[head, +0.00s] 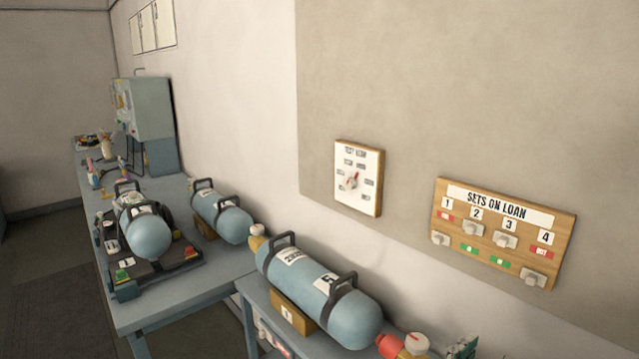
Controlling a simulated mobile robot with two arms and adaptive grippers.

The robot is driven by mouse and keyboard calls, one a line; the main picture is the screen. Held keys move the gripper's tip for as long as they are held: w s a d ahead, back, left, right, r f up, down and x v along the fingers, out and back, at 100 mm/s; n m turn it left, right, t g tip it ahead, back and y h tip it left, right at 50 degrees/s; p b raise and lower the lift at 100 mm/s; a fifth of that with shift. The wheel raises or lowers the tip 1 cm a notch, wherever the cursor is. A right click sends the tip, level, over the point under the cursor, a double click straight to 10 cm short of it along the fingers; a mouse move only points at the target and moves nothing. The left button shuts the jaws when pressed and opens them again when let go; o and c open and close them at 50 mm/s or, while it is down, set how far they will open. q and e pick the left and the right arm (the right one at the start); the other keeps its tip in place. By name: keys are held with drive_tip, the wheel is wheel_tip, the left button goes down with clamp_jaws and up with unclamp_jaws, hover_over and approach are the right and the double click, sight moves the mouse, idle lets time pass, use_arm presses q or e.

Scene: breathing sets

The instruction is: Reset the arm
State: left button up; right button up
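Neither my left nor my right gripper can be made out in the head view, and no arm link of mine is clear there. The nearest blue cylinder (318,292) lies on its side on a wooden block (292,311) on the near bench, with dark carry handles and a red and yellow fitting at its right end. A second blue cylinder (222,216) lies on the farther bench. A third blue cylinder (146,233) lies on a dark tray (165,267) left of it. A small dark green item (462,347) at the bottom edge is cut off and unclear.
A "SETS ON LOAN" board (503,229) with several switches hangs on the right wall. A smaller dial panel (358,178) hangs left of it. A grey-green cabinet (146,108) stands on the far bench (225,262). The floor (52,275) at left is clear.

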drive_tip(key=s+f+n+g+y, duration=0.2)
drive_tip(key=s+f+n+y, duration=0.1)
drive_tip(key=f, duration=0.6)
drive_tip(key=s+f+n+g+y, duration=0.2)
drive_tip(key=s+f+n+y, duration=0.15)
drive_tip(key=f, duration=0.45)
drive_tip(key=s+a+f+n+g+y, duration=0.4)
drive_tip(key=s+f+y, duration=0.2)
drive_tip(key=s+f, duration=0.5)
drive_tip(key=s+f+g, duration=0.1)
drive_tip(key=s+f, duration=0.2)
drive_tip(key=f, duration=2.2)
use_arm(q)
drive_tip(key=shift+w+d, duration=0.5)
drive_tip(key=shift+d, duration=0.15)
use_arm(e)
drive_tip(key=s+d+f+g, duration=0.1)
drive_tip(key=s+d+f, duration=0.2)
drive_tip(key=s+f, duration=1.2)
drive_tip(key=shift+s+h, duration=0.35)
drive_tip(key=shift+s, duration=0.45)
